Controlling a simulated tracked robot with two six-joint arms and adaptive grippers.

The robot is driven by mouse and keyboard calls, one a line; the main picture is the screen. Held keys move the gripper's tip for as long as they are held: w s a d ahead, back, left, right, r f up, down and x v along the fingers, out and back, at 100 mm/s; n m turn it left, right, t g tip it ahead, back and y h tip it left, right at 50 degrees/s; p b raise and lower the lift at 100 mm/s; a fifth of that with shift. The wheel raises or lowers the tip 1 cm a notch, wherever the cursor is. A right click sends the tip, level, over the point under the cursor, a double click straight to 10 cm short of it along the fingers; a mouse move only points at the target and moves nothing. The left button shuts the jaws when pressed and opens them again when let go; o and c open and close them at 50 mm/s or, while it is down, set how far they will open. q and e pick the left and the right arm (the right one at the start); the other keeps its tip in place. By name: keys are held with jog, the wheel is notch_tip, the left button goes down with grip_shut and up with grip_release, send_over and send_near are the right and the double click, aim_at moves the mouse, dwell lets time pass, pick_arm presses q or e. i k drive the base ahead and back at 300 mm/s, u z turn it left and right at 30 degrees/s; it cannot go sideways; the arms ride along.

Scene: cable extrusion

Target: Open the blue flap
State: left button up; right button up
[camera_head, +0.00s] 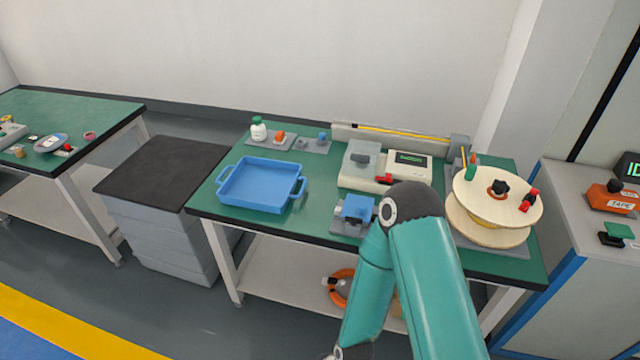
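The blue flap (357,207) is a small blue piece on a grey block near the front edge of the green workbench, right of the blue tray. It looks tilted, but I cannot tell how far it is open. My teal arm rises from the bottom right, bends just right of the flap and runs back down to the bottom edge. The elbow covers the bench just right of the flap. Neither gripper shows, so nothing is seen touching the flap.
A blue tray (259,187) stands on the green workbench (325,205). A wooden cable spool (480,215) stands at the right. Grey stacked crates (158,240) fill the gap between the benches.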

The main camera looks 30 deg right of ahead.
aim_at(355, 206)
jog(key=z, duration=0.15)
jog(key=i, duration=1)
jog(key=z, duration=0.9)
jog(key=i, duration=0.45)
jog(key=z, duration=0.35)
jog(key=k, duration=0.9)
jog(key=z, duration=0.2)
jog(key=i, duration=0.9)
jog(key=u, duration=0.15)
